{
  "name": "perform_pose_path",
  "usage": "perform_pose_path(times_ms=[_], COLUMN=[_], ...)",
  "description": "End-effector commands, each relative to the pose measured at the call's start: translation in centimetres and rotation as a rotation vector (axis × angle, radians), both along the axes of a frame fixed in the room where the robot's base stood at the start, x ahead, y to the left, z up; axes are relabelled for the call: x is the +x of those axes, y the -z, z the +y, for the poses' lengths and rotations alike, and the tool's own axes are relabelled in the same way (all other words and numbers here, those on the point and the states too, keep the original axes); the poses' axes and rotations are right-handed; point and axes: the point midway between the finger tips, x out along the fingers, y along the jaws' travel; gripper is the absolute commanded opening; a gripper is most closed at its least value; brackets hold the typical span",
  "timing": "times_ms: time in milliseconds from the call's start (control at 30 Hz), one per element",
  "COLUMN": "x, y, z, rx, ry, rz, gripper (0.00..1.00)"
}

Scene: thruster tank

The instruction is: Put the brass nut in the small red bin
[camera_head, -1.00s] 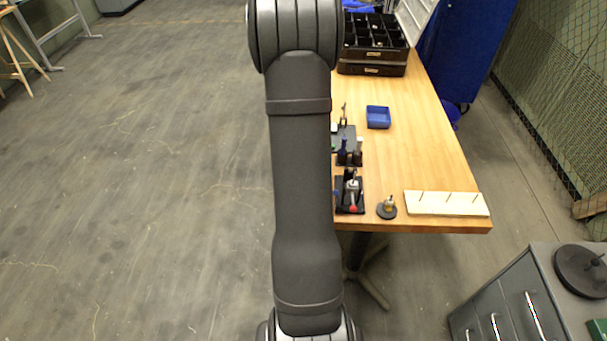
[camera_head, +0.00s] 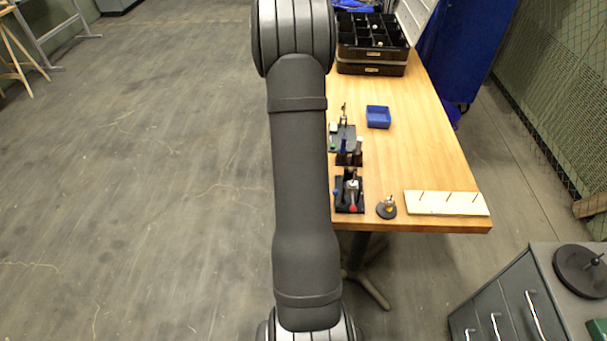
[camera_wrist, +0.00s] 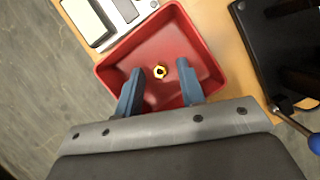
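The small red bin (camera_wrist: 112,70) fills the middle of the wrist view. The brass nut (camera_wrist: 158,68), a small yellow hexagonal ring, shows inside the bin's outline, against its red floor. My gripper (camera_wrist: 159,72) points into the bin with its two blue-grey fingers apart. The nut appears between the fingertips, with a clear gap on each side, so neither finger touches it. In the head view my arm hides the red bin, the nut and the gripper.
On the wooden table (camera_head: 440,145) are a blue bin (camera_head: 378,117), a pegged board (camera_head: 447,203), a round black stand (camera_head: 386,209) and black tool holders (camera_head: 349,193). A black organiser (camera_head: 371,68) stands at the back. In the wrist view, a black fixture (camera_wrist: 275,45) stands right of the bin.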

Motion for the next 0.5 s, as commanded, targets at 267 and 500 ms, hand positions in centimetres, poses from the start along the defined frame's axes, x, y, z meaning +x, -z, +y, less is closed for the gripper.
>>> perform_pose_path(times_ms=[267,500], x=[0.0,-1.0], y=[-0.4,-3.2], z=[0.0,0.4], rx=[0.001,0.000], ry=[0.000,0.000], rz=[-0.001,-0.003], gripper=[0.36,0.36])
